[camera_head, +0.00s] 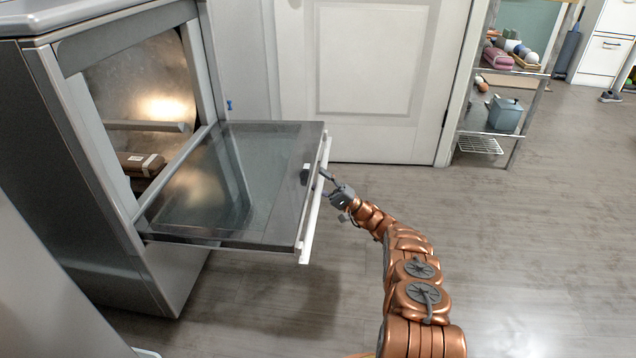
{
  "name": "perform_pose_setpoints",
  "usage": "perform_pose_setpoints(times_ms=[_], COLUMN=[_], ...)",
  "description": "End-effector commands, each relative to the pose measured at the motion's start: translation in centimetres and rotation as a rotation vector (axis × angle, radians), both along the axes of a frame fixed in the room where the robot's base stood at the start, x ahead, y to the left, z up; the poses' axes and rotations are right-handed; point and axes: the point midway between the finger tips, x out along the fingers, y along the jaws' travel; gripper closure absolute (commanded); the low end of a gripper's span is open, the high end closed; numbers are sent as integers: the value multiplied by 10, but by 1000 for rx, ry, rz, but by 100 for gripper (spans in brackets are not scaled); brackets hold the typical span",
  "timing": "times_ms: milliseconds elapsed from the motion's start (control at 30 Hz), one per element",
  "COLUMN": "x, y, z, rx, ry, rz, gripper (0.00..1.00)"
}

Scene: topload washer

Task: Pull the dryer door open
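The dryer (110,150) stands at the left. Its door (225,185) is hinged along the bottom and is folded down to about level, so the drum opening (145,90) shows. A pale bar handle (313,215) runs along the door's outer edge. My gripper (322,184) is at that outer edge, by the far part of the handle. One finger reaches over the top of the door edge. Whether the fingers touch or grip the handle is too small to tell.
A brown item (140,163) lies inside the dryer. A white panelled door (370,75) is behind. The wooden floor (540,230) at the right is clear.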

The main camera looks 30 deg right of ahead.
Motion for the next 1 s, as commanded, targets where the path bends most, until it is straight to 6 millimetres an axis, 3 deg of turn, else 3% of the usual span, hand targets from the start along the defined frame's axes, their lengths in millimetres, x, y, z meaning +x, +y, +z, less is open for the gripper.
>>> perform_pose_setpoints(times_ms=[800,1000], x=[1,1], y=[-1,-2], z=[80,91], rx=[1,1], ry=[-1,-1], rz=[-1,-4], gripper=[48,48])
